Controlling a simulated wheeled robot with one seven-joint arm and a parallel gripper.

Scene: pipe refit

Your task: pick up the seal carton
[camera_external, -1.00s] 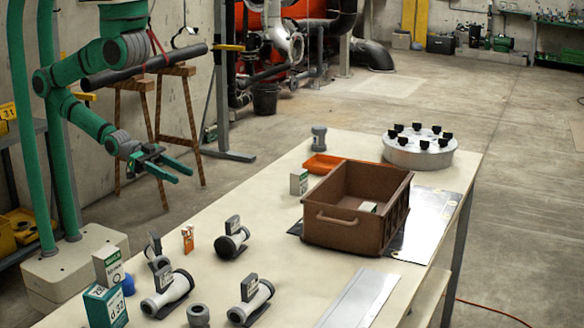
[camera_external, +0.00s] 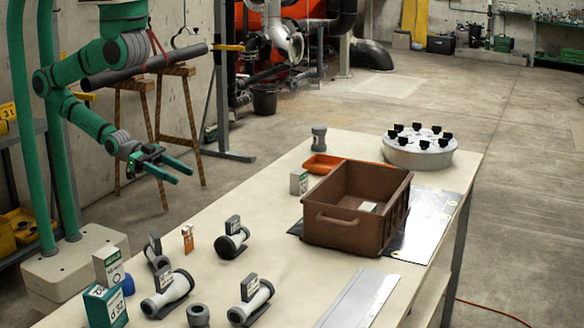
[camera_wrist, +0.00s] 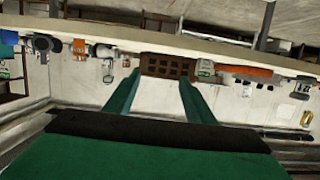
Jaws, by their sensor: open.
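Several small cartons are in view, and I cannot tell from print which is the seal carton. A similar white and green carton (camera_external: 108,267) stands at the near left, behind a teal and white box marked "d 32" (camera_external: 105,306). A small orange and white carton (camera_external: 188,238) stands near the table's left edge. Another small pale carton (camera_external: 368,206) lies inside the crate. My gripper (camera_external: 180,172) is open and empty, left of the table and apart from every carton. Its green fingers (camera_wrist: 158,84) show in the wrist view.
The brown crate (camera_external: 335,230) stands on a dark and shiny plate. Several grey-white pipe fittings (camera_external: 168,292) stand at the near side. An orange tray (camera_external: 322,164) and a round metal flange (camera_external: 418,154) are at the far end. The table's middle is mostly clear.

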